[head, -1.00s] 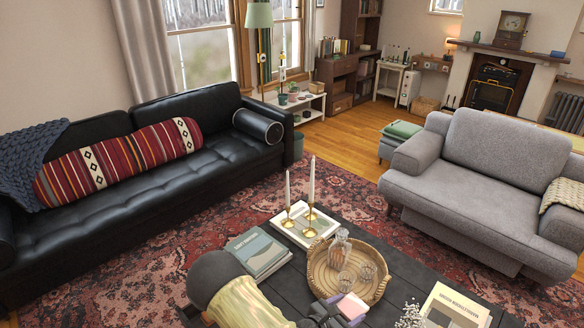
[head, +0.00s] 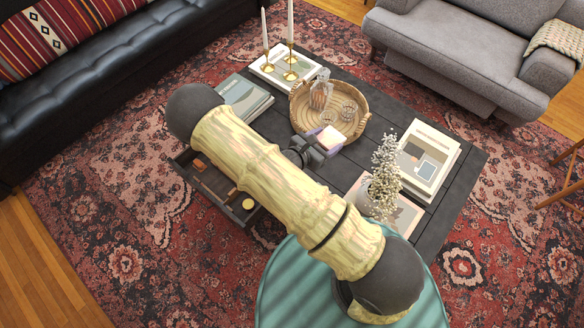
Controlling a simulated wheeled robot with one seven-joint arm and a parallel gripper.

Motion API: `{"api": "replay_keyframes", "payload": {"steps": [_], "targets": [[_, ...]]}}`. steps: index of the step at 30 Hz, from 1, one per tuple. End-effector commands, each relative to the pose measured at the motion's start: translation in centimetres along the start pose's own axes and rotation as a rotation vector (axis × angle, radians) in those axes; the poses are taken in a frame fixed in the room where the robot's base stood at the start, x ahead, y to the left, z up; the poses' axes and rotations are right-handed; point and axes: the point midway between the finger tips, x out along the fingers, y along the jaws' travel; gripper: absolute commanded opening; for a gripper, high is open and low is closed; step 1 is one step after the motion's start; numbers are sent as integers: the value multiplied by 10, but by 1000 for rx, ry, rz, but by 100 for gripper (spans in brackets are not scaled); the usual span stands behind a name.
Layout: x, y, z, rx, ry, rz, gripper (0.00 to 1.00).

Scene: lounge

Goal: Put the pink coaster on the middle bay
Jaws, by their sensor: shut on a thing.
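My gripper (head: 320,138) is shut on a pale pink flat piece, the pink coaster (head: 331,138). It holds it over the dark coffee table (head: 375,130), just in front of the round wicker tray (head: 296,112). Whether the coaster touches the table cannot be told. A dark open drawer (head: 181,161) sticks out from the table's near left side. It holds a small orange-brown item (head: 199,165), a stick-like item and a round yellow piece (head: 248,204). My arm hides part of the drawer, so which part is its middle bay is unclear.
The wicker tray holds a glass decanter (head: 320,92) and glasses. Books lie at the table's left (head: 246,98) and right (head: 432,160). Brass candlesticks (head: 290,70) stand behind. A white-flowered plant (head: 385,175) stands near the right front.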

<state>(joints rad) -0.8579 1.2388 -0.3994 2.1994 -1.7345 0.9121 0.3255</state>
Motion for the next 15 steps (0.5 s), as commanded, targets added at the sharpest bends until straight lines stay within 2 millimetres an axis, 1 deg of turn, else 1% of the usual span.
{"api": "replay_keyframes", "payload": {"steps": [1,15], "targets": [[4,4,-15,2,-1,4,38],[13,35,-70,-4,-7,30,38]]}}
